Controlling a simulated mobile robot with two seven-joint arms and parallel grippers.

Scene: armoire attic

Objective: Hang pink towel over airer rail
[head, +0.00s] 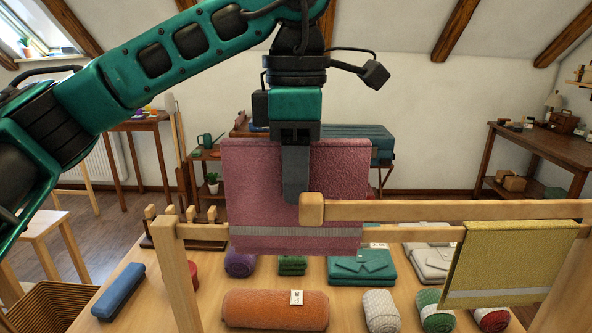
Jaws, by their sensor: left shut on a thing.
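The pink towel (262,195) hangs flat and upright from my left gripper (296,180), which is shut on its upper middle. It has a pale grey stripe near its lower edge. The wooden airer rail (420,210) comes in from the right and has a block-like free end (312,208). This end overlaps the towel's lower right part in the head view and appears in front of it; I cannot tell if they touch. A second, lower rail (408,234) passes behind the towel. My right gripper is not in view.
A yellow towel (508,260) hangs on the airer at right. An airer post (178,275) stands at left. A wicker basket (45,305) stands at lower left.

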